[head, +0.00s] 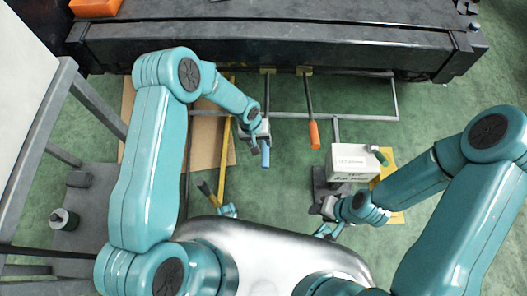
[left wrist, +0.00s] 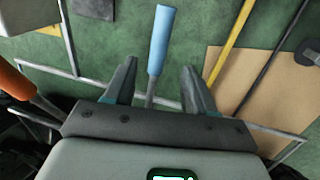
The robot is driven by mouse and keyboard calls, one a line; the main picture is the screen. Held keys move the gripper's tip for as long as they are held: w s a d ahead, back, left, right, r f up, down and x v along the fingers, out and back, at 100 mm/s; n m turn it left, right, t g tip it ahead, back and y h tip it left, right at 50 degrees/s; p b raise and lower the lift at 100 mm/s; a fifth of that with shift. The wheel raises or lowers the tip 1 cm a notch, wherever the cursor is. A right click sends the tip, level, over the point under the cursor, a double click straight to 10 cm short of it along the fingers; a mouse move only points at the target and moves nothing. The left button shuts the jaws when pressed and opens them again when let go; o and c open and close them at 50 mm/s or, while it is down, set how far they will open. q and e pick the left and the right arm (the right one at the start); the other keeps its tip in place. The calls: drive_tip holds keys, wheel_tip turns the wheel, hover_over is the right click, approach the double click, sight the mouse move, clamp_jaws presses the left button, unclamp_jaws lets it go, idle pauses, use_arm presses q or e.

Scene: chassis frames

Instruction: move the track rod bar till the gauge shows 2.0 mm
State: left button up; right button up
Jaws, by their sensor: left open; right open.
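A bar with a blue handle (head: 265,156) runs from the grey metal frame (head: 352,116). A second bar with an orange handle (head: 314,135) lies to its right. I cannot tell which is the track rod bar. My left gripper (head: 257,138) is at the blue-handled bar. In the left wrist view the blue handle (left wrist: 161,42) stands between the two spread fingers of that gripper (left wrist: 158,78), with gaps on both sides. A white box (head: 352,165) with small unreadable lettering stands to the right; no gauge reading is legible. My right gripper (head: 322,207) is open near the box's lower left.
A dark bench-like beam (head: 270,45) spans the back. Brown cardboard (head: 205,150) and a yellow bar (head: 224,150) lie left of my left gripper. A yellow sheet (head: 388,175) lies beside the box. A grey rack stands at far left. Green floor is open in the middle.

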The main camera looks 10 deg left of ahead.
sight(265, 152)
use_arm(q)
drive_tip(key=f, duration=0.2)
drive_tip(key=d+f+b, duration=0.1)
drive_tip(key=f, duration=0.5)
drive_tip(key=shift+w+d+f+b, duration=0.1)
drive_tip(key=shift+d+b, duration=0.3)
use_arm(e)
drive_tip(key=shift+s+d+f, duration=0.1)
drive_tip(key=shift+d+f, duration=0.05)
drive_tip(key=shift+f, duration=0.45)
drive_tip(key=shift+d+f, duration=0.1)
drive_tip(key=shift+f, duration=0.45)
